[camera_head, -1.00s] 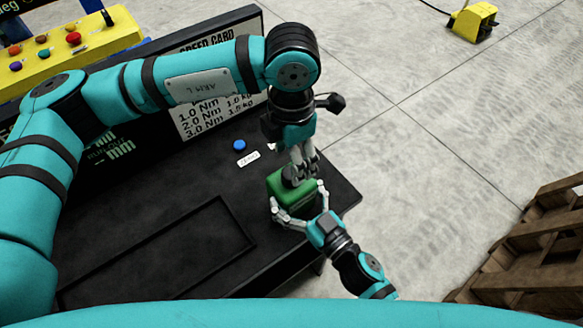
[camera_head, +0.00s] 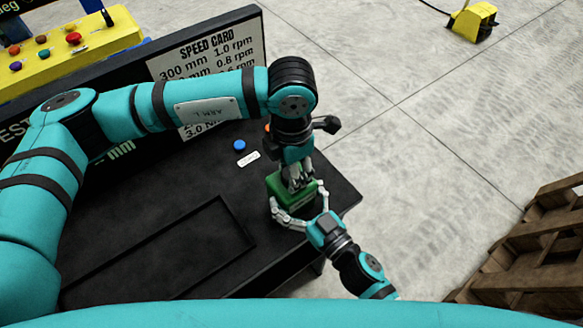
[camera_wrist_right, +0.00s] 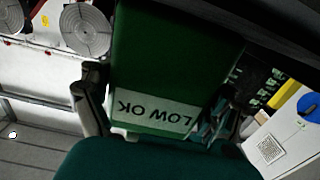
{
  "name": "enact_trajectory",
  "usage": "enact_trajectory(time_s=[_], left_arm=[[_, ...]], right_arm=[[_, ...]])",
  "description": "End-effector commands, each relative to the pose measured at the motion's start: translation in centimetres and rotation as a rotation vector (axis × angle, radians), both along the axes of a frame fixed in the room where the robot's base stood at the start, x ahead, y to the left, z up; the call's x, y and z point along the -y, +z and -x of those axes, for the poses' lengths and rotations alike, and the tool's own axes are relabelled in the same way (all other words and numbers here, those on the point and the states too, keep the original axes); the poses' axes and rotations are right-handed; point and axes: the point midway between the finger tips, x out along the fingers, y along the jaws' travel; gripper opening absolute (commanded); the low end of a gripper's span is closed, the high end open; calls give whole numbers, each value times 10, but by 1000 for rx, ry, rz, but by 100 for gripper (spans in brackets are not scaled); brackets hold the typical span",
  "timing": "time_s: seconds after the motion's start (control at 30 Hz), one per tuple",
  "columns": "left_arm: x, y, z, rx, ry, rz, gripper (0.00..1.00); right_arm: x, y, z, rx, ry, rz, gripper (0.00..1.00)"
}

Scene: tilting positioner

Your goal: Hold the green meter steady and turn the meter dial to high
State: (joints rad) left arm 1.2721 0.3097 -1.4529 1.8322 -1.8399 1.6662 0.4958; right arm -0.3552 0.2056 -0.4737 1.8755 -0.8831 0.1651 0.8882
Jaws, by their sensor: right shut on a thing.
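The green meter (camera_head: 290,202) stands near the right end of the dark table. My right gripper (camera_head: 297,195) is shut on it from the front, with a finger on either side. In the right wrist view the meter's green body (camera_wrist_right: 165,55) fills the middle, with a white label reading LOW OK (camera_wrist_right: 155,113) upside down. My left gripper (camera_head: 299,180) points down at the top of the meter, its fingers at the meter dial. The dial is hidden behind these fingers, so its setting and the grip on it cannot be told.
A blue button (camera_head: 239,146) and a small white tag (camera_head: 248,159) are on the table left of the meter. A speed card (camera_head: 215,55) stands behind. A yellow control box (camera_head: 65,55) is at the upper left. A wooden pallet (camera_head: 535,245) lies at the right.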

Motion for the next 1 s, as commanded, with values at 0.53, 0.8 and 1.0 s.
enact_trajectory(time_s=[0.53,0.8,1.0], left_arm=[[0,0,0,0,-106,0,7],[0,1,0,2,-320,1,7],[0,1,0,0,-493,1,7]], right_arm=[[0,-1,0,-2,1,-1,39],[0,-1,0,-2,1,-1,39],[0,-1,0,-2,1,-1,39]])
